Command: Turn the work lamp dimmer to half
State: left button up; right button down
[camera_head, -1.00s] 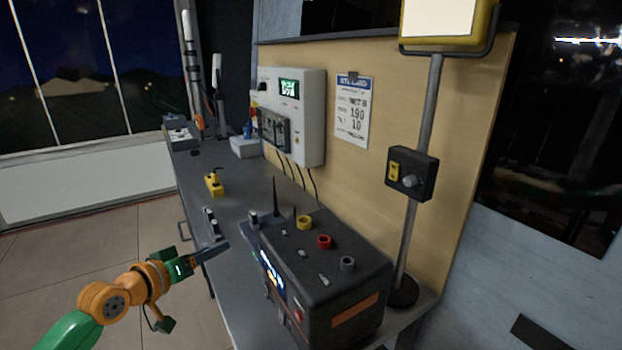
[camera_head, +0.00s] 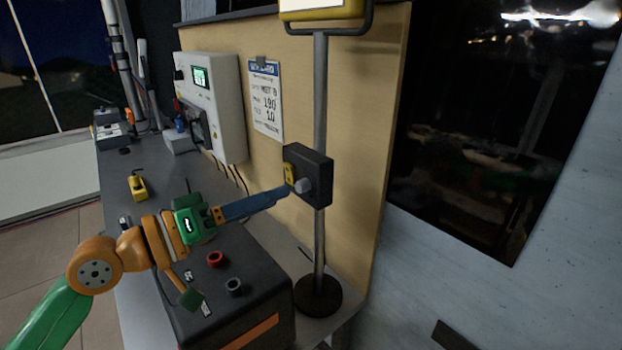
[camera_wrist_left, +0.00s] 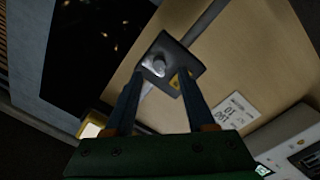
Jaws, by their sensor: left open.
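The work lamp's dimmer is a grey round knob (camera_head: 302,186) on a black box (camera_head: 318,170) fixed to the lamp's grey pole (camera_head: 320,110). A yellow switch (camera_head: 289,174) sits beside the knob. In the left wrist view the knob (camera_wrist_left: 158,67) shows ahead, between and just beyond the fingertips. My left gripper (camera_head: 287,190) is open and empty, its blue fingers pointing at the box, close to the knob. Whether a fingertip touches the box is unclear. The knob's exact setting is too small to read. My right gripper is not in view.
The yellow lamp head (camera_head: 325,8) is lit at the top of the pole, and its round base (camera_head: 318,295) stands on the bench. A dark power unit (camera_head: 240,285) with red and grey knobs lies below my left arm. A white panel (camera_head: 215,105) is on the wall behind.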

aim_at(298, 188)
pick_arm(q)
jog(key=shift+w+d+r+p, duration=0.25)
jog(key=shift+w+d+p, duration=0.1)
jog(key=shift+d, duration=0.1)
jog(key=shift+w+d+r+p, duration=0.2)
jog(key=shift+d+p, duration=0.15)
jog(key=shift+d, duration=0.1)
jog(key=shift+f+x, duration=0.25)
jog(key=shift+x, duration=0.85)
jog(key=shift+w+d+f, duration=0.15)
jog(key=shift+w+d, duration=0.05)
jog(key=shift+a, duration=0.1)
jog(key=shift+c, duration=0.6)
jog(key=shift+s+a, duration=0.1)
jog(key=shift+s, duration=0.05)
grip_shut()
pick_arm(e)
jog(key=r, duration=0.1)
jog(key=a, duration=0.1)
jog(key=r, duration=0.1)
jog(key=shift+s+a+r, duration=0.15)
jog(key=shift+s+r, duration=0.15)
